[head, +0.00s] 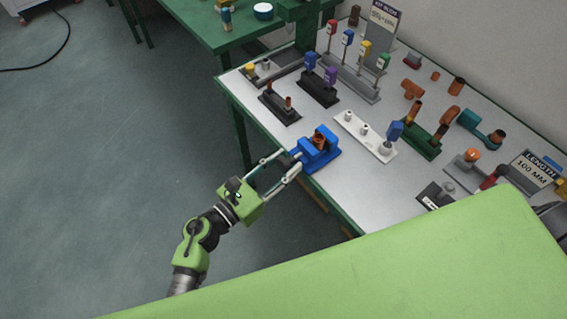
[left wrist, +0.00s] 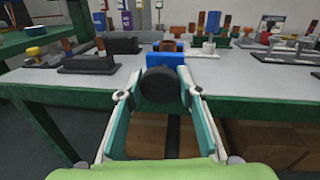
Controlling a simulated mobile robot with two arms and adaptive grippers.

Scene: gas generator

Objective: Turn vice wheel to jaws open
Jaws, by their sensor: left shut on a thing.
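The blue vice (head: 322,157) sits at the near left edge of the table, with a copper-brown piece (head: 319,137) standing between its jaws. Its dark round wheel (left wrist: 161,91) faces my left wrist camera and hides much of the vice's front. My left gripper (head: 287,164) reaches in from the left, level with the table edge, and is shut on the wheel. In the left wrist view its two fingers (left wrist: 158,94) lie on either side of the wheel. How wide the jaw gap is cannot be told. My right gripper is out of view.
The grey tabletop (head: 343,195) holds several racks and fittings. Open floor (head: 110,180) lies left of the table.

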